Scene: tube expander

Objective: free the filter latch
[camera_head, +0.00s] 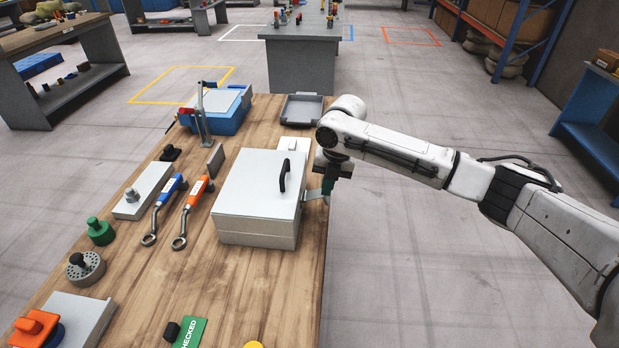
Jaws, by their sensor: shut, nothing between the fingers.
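A pale grey box (256,194) with a lid and a black handle (283,176) on top stands near the right edge of the wooden bench. A small flat metal piece (315,194) sticks out from the box's right side; it may be the filter latch, but I cannot be sure. My gripper (328,186) is shut with nothing in it, beside the box's right side, close to this metal piece. I cannot tell whether they touch. The fingertips are small and partly hidden.
A blue-handled wrench (165,206) and an orange-handled wrench (192,212) lie left of the box. Behind are a blue device (222,115) and a grey tray (300,110). The bench (225,285) is mostly bare in front of the box. Open floor lies to the right.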

